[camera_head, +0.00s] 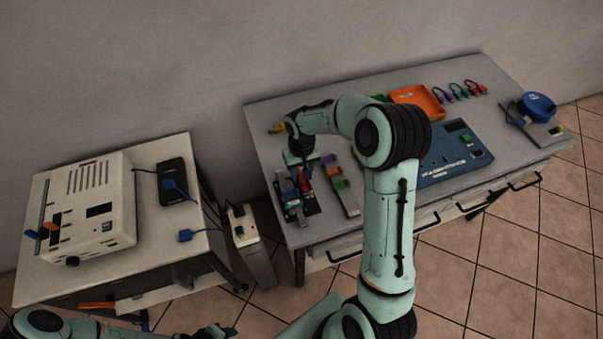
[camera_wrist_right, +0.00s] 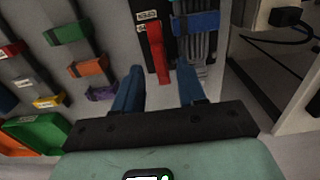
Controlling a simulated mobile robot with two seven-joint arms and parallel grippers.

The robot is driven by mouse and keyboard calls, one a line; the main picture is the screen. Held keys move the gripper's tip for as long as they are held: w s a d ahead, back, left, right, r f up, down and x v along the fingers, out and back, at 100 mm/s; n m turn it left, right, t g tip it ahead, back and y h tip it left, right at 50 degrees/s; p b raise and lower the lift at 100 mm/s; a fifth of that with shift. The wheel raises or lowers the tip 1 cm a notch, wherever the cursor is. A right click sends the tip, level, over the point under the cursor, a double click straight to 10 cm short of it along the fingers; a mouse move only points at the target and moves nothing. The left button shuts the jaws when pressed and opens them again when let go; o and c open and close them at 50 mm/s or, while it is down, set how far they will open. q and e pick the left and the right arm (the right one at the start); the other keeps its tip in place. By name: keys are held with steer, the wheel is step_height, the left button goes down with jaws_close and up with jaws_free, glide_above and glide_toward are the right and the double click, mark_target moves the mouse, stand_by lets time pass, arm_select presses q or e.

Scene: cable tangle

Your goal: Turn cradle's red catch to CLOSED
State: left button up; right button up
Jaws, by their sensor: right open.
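The cradle (camera_wrist_right: 139,46) is a dark base with small white labels, seen in the right wrist view. Its red catch (camera_wrist_right: 157,48) is a long bar lying roughly along the view, between my right fingertips in the picture. A blue clip (camera_wrist_right: 197,22) crosses grey ribbed cables (camera_wrist_right: 200,50) beside it. My right gripper (camera_wrist_right: 160,72) is open, its two blue fingers either side of the catch's near end; contact cannot be told. In the head view my right gripper (camera_head: 303,183) is over the cradle (camera_head: 311,207) at the bench's left end. My left gripper (camera_head: 218,331) is at the bottom edge, jaws unclear.
A strip with coloured clips (camera_head: 343,191) lies right of the cradle. Farther right are a blue device (camera_head: 455,160), an orange tray (camera_head: 417,103) and a blue reel (camera_head: 538,106).

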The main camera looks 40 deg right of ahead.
steer(key=shift+f, duration=1.15)
jaws_close()
